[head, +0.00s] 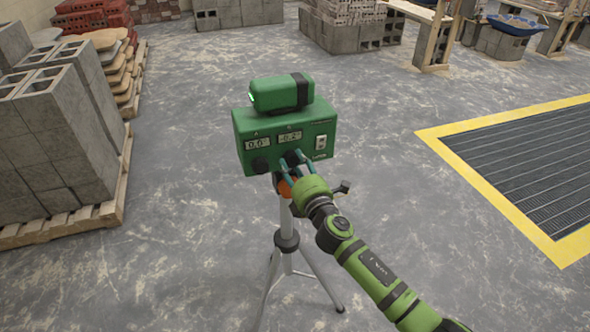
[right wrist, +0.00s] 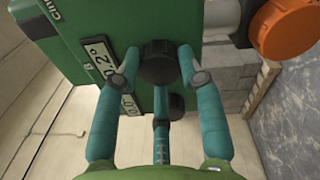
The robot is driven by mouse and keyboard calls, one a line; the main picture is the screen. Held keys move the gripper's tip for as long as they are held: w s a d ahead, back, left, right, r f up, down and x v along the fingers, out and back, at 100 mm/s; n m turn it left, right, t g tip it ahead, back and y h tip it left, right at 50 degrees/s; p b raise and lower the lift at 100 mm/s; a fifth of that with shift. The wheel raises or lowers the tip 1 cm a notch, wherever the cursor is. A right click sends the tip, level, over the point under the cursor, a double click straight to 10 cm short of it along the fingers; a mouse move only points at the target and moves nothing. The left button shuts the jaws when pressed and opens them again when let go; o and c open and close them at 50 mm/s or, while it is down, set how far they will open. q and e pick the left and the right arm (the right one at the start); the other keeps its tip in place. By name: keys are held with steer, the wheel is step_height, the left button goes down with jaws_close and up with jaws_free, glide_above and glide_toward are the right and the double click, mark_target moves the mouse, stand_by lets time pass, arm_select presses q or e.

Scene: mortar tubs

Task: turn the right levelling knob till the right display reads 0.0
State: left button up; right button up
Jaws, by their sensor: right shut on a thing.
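A green levelling box (head: 247,126) stands on a tripod in the head view. Its left display (head: 257,144) reads about 0.0. Its right display (head: 290,137) looks like -0.2, small in the head view; the right wrist view shows this display (right wrist: 101,62) at a slant with 0.2 on it. My right gripper (head: 296,160) is at the box front, shut on the right levelling knob. In the right wrist view the black right knob (right wrist: 159,64) sits between the fingers. The left knob (head: 260,166) is free. My left gripper is not in view.
A green device (head: 275,93) with a lit end sits on the box. An orange knob (right wrist: 284,36) is close beside the gripper, under the box. The tripod (head: 287,243) stands on open floor. Block pallets (head: 62,140) are at left, a yellow-edged grate (head: 490,195) at right.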

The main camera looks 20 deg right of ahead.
steer(key=m, duration=0.2)
steer(key=m+b, duration=0.1)
steer(key=shift+d+r+m, duration=0.15)
steer(key=shift+r+m, duration=0.1)
steer(key=shift+m, duration=0.15)
steer(key=shift+m+h, duration=0.3)
steer(key=shift+m, duration=1.3)
steer(key=o, duration=1.1)
steer(key=shift+w, duration=0.1)
steer(key=shift+o, duration=0.2)
steer(key=shift+f, duration=0.2)
steer(key=shift+b, duration=0.3)
